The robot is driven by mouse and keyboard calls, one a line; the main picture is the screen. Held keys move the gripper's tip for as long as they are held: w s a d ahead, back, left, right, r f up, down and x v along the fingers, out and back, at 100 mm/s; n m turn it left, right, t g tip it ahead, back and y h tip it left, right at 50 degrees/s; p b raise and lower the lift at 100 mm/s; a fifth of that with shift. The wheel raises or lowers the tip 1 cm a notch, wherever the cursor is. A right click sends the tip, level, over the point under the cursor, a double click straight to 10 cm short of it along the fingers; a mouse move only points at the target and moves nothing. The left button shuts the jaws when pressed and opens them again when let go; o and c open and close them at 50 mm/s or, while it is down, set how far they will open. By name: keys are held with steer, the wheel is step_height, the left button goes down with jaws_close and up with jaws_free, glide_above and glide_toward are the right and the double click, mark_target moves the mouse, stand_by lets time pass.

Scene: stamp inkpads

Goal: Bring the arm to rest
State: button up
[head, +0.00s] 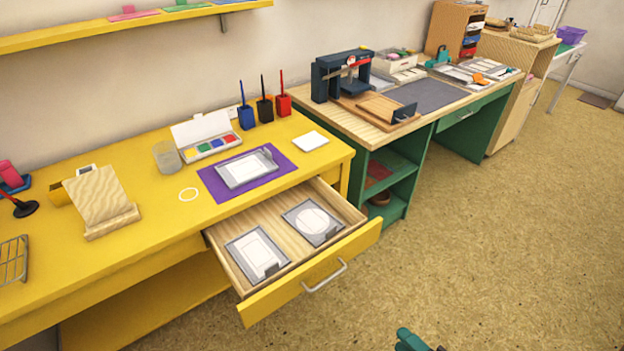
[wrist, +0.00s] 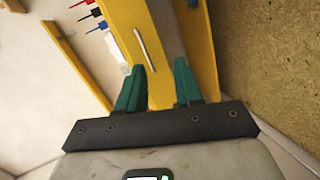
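My gripper (wrist: 160,70) shows in the wrist view with its two green fingers apart and nothing between them. In the head view only a green piece of my gripper (head: 410,341) shows at the bottom edge, over the floor and apart from the yellow desk (head: 130,262). The desk's drawer (head: 315,275) is pulled open and holds two grey-framed stamp pads or plates, one with a rectangle (head: 256,250) and one with a circle (head: 311,220). The drawer's handle (wrist: 146,50) shows beyond the fingers in the wrist view.
On the desk are a purple mat (head: 216,184) with a grey-framed plate (head: 246,170), a paint box (head: 207,140), several brush cups and a wooden stand (head: 98,196). A green workbench (head: 455,125) stands to the right. The floor (head: 500,250) at right is clear.

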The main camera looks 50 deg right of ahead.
steer(key=w+d+m+g+p, duration=0.2)
steer(key=w+d+m+g, duration=0.1)
steer(key=w+m+g, duration=0.4)
steer(key=a+r+m+g+y+p, duration=0.1)
steer(key=a+r+m+g+y, duration=0.4)
steer(key=a, duration=0.6)
steer(key=shift+r+p, duration=0.4)
steer(key=shift+r, duration=0.1)
